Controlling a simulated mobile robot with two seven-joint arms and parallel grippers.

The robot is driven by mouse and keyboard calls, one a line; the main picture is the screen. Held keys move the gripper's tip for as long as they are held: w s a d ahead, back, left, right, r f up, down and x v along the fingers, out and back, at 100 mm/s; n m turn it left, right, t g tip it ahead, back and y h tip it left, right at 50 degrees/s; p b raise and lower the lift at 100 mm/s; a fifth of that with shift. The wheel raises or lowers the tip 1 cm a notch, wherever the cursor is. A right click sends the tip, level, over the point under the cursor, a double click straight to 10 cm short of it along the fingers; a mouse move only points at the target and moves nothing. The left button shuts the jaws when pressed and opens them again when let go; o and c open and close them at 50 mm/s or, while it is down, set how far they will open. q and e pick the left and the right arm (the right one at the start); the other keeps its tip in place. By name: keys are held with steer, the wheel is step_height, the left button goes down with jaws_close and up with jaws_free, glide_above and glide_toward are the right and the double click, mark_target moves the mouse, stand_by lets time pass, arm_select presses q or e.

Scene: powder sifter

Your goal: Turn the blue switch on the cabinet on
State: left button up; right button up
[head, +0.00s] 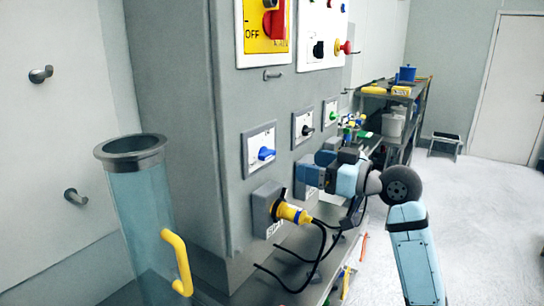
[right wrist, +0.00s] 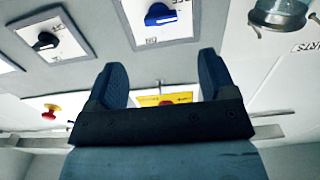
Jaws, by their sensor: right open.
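The blue switch (head: 265,154) is a knob on a white square plate on the grey cabinet (head: 180,120). Its handle lies roughly sideways in the head view. It also shows at the top of the right wrist view (right wrist: 160,14), beyond my fingers. My right gripper (head: 312,168) is to the right of the blue switch, in front of the cabinet, with nothing between its dark blue fingers (right wrist: 162,80). It is open and apart from the switch. My left gripper is not in view.
A black switch (head: 306,130) and a green switch (head: 332,115) sit right of the blue one. A yellow plug (head: 292,213) with black cables sticks out below. A clear tube (head: 140,210) with a yellow handle stands left. Shelves (head: 405,120) stand behind; the right floor is mostly clear.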

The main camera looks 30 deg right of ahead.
mark_target(271, 155)
steer(key=p+x, duration=0.1)
steer(key=x, duration=0.9)
steer(key=shift+a, duration=0.15)
steer(key=c, duration=0.9)
